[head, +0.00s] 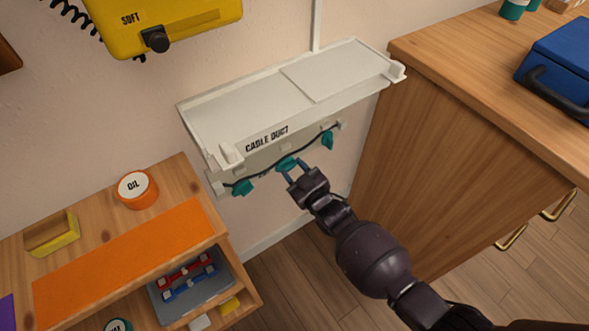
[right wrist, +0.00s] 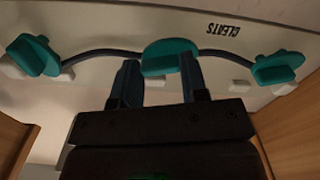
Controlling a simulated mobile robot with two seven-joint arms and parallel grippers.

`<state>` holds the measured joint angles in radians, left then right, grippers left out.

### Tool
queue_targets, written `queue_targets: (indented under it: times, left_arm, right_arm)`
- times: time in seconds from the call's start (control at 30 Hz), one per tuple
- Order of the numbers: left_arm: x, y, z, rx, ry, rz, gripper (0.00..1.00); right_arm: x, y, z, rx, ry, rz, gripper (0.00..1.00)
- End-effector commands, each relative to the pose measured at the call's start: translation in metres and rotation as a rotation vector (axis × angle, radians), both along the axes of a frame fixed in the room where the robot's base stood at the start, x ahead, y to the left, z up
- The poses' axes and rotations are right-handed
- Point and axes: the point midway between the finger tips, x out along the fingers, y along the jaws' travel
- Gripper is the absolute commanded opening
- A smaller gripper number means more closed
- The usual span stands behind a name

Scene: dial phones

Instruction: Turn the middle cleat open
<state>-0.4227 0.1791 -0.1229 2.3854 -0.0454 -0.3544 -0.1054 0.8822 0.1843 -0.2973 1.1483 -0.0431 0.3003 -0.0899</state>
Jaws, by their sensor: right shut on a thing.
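Three teal cleats sit in a row under the white cable duct (head: 235,108), with a dark cable running along them. The middle cleat (head: 286,163) is between the fingertips of my right gripper (head: 294,173), which is shut on it. In the right wrist view, the middle cleat (right wrist: 170,57) lies across the fingertips of my right gripper (right wrist: 160,85). The left cleat (head: 243,187) and right cleat (head: 327,140) are untouched in the head view. In the right wrist view, the outer cleats (right wrist: 33,55) (right wrist: 278,68) look tilted. My left gripper is not in view.
A wooden cabinet (head: 440,150) with a blue case (head: 560,70) stands on the right. A yellow box (head: 165,18) is on the wall above. Open floor lies between the furniture.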

Motion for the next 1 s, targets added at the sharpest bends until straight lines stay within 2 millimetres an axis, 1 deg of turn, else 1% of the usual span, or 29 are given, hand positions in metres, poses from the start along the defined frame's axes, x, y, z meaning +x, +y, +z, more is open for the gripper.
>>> queue_targets:
  times: [0.2,0.4,0.97,1.0]
  left_arm:
    - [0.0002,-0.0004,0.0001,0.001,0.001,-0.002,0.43]
    - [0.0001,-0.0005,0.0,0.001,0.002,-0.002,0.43]
    - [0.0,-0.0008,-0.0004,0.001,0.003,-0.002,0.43]
    - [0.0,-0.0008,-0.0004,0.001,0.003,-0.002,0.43]
  right_arm:
    - [-0.0007,0.0004,-0.0013,-0.114,-0.064,-0.001,0.17]
    - [-0.0006,-0.0001,-0.0017,-0.177,-0.1,-0.001,0.17]
    - [-0.0006,-0.0004,-0.002,-0.206,-0.116,-0.001,0.17]
    - [-0.0006,-0.0004,-0.002,-0.206,-0.116,-0.001,0.42]
